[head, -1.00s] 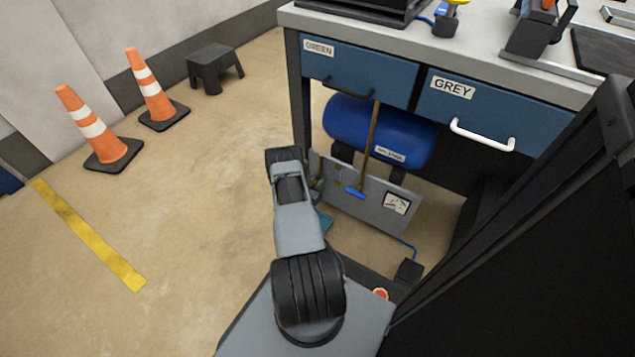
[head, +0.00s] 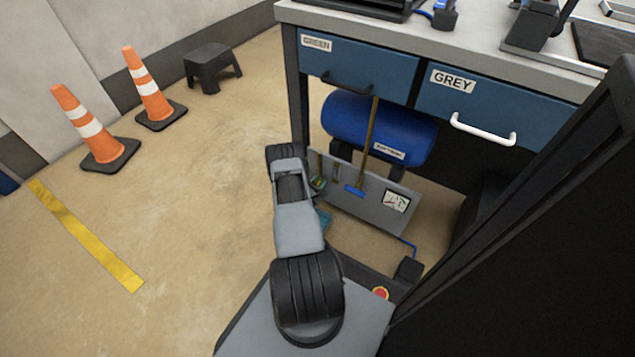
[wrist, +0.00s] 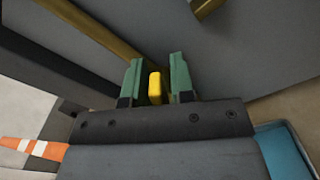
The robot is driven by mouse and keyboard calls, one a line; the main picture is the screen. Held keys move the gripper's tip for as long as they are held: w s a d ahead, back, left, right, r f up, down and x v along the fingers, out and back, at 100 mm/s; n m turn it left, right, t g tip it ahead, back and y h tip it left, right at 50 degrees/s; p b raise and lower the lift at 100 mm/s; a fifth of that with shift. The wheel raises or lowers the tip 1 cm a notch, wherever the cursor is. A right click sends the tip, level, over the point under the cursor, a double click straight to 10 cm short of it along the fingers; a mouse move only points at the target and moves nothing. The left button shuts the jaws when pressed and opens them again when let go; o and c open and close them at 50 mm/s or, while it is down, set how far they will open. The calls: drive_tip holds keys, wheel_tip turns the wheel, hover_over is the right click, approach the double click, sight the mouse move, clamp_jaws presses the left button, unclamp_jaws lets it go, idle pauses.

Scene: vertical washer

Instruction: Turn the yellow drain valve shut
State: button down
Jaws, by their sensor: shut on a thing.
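The yellow drain valve handle (wrist: 154,88) shows as a small upright yellow bar in the wrist view. My gripper (wrist: 155,84) has its two green fingers on either side of it and is shut on it. In the head view my gripper (head: 318,183) is small and partly behind my arm, low by the grey panel (head: 345,205) under the bench. The valve itself cannot be made out clearly there.
A brass pipe (wrist: 95,35) runs beside the fingers. A teal object (wrist: 285,150) lies near my wrist. Orange cones (head: 95,130) stand left; floor between is clear.

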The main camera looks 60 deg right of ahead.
drive_tip(key=m, duration=0.3)
drive_tip(key=f+m+b, duration=0.1)
drive_tip(key=m, duration=0.7)
drive_tip(key=shift+s+f+b, duration=0.35)
drive_tip(key=shift+s+b, duration=0.05)
idle(0.3)
drive_tip(key=c, duration=1.2)
unclamp_jaws()
drive_tip(key=a+p, duration=0.3)
drive_tip(key=a, duration=0.4)
drive_tip(key=shift+a, duration=0.3)
